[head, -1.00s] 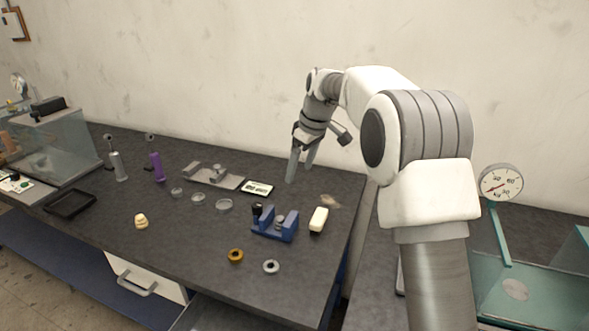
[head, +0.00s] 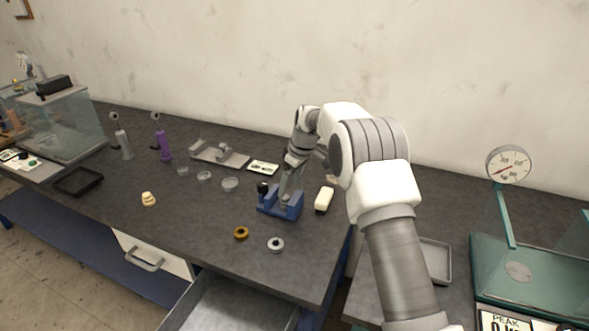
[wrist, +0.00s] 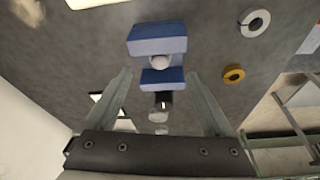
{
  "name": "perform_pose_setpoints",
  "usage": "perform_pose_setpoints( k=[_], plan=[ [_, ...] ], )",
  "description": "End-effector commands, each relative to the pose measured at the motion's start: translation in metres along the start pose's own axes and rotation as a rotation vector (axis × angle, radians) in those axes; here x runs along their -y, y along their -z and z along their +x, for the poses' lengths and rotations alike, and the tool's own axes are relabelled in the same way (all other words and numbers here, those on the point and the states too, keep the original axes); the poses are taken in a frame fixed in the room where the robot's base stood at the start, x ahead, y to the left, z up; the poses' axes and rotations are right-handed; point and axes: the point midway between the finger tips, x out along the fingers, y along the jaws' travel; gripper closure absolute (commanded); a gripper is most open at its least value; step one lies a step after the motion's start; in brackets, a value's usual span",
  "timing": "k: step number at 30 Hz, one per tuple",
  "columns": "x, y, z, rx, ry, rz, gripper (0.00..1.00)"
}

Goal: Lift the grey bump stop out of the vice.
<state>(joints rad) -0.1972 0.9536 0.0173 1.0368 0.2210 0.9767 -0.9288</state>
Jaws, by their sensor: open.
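The blue vice (head: 268,207) stands near the front right of the dark bench. It also shows in the wrist view (wrist: 157,45), with a gap between its two blue jaws. The grey bump stop (wrist: 160,62) is a small, pale rounded piece sitting in that gap. In the head view my gripper hides it. My gripper (head: 290,190) is right at the vice, pointing down. In the wrist view my gripper (wrist: 162,74) is open and empty, its fingers spread to either side of the vice. I cannot tell how high the fingertips are above the bump stop.
A cream block (head: 324,200) stands close right of the vice. An orange ring (head: 241,233) and a grey ring (head: 276,245) lie in front. Glass dishes (head: 230,183) and a metal fixture (head: 220,154) are behind left. An open drawer (head: 230,305) juts out below the front edge.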

Motion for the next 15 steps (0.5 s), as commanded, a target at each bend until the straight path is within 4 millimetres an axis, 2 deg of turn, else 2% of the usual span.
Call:
perform_pose_setpoints(
  k=[1,6,10,15],
  plan=[
    [0.0,0.0,0.011,0.001,0.001,0.0,0.14],
    [0.0,0.0,0.036,0.0,0.0,0.001,0.14],
    [0.0,0.0,0.048,0.0,0.0,0.0,0.14],
    [0.0,0.0,0.053,-0.001,-0.001,0.0,0.14]
  ],
)
